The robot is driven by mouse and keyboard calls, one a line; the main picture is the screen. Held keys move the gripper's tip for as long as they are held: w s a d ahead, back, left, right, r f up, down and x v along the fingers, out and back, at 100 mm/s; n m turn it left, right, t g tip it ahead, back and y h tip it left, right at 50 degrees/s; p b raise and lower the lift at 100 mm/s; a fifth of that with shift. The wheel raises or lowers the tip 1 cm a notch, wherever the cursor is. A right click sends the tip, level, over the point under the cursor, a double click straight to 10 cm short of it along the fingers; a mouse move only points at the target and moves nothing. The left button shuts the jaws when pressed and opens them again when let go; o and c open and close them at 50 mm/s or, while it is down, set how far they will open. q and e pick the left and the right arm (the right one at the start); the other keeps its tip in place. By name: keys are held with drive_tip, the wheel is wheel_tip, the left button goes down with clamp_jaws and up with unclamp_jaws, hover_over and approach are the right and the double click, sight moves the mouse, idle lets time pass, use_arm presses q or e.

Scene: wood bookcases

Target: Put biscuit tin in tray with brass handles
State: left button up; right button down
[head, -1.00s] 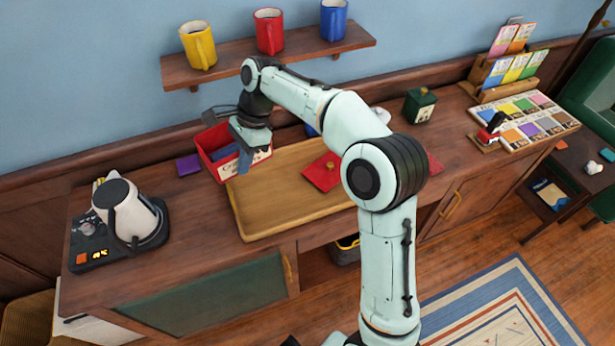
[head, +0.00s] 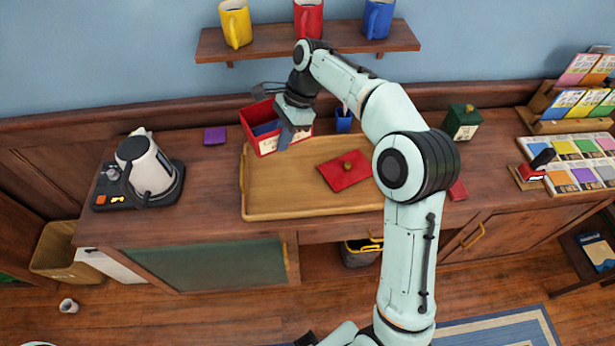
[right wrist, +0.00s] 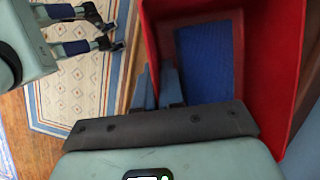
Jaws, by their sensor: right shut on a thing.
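The biscuit tin appears to be the open red box with a pale label (head: 249,123), at the back left corner of the wooden tray with brass handles (head: 262,208). I cannot tell whether it touches the tray. My right gripper (head: 284,138) is shut on the tin's wall. In the right wrist view the fingers (right wrist: 158,85) meet at the red wall (right wrist: 262,60), and a blue panel shows inside. A red lid with a brass knob (head: 340,178) lies on the tray. My left gripper (right wrist: 98,30) is open and empty, over the rug side.
A kettle on its base (head: 150,168) stands left of the tray. A purple block (head: 214,136), a blue cup (head: 343,121) and a green tin (head: 465,120) stand near the wall. A shelf with mugs (head: 270,44) hangs above. The tray's left front is bare.

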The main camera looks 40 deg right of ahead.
use_arm(q)
drive_tip(key=shift+s+f+b, duration=0.55)
drive_tip(key=shift+f+b, duration=0.15)
drive_tip(key=shift+f, duration=0.25)
drive_tip(key=shift+s+f+b, duration=0.5)
drive_tip(key=shift+f+b, duration=0.2)
drive_tip(key=shift+f, duration=0.2)
use_arm(e)
drive_tip(key=shift+f, duration=9.5)
drive_tip(key=c, duration=1.3)
unclamp_jaws()
drive_tip(key=shift+f, duration=0.2)
drive_tip(key=shift+o, duration=0.2)
use_arm(q)
drive_tip(key=shift+w+r+p, duration=0.25)
drive_tip(key=shift+r+p, duration=0.15)
drive_tip(key=shift+r, duration=0.1)
drive_tip(key=shift+w+r+p, duration=0.25)
drive_tip(key=shift+r+p, duration=0.15)
drive_tip(key=shift+r, duration=0.05)
use_arm(e)
drive_tip(key=v, duration=1.2)
drive_tip(key=shift+r, duration=0.25)
use_arm(q)
drive_tip(key=shift+a, duration=0.1)
use_arm(e)
drive_tip(key=shift+a+f, duration=0.1)
drive_tip(key=shift+a, duration=0.05)
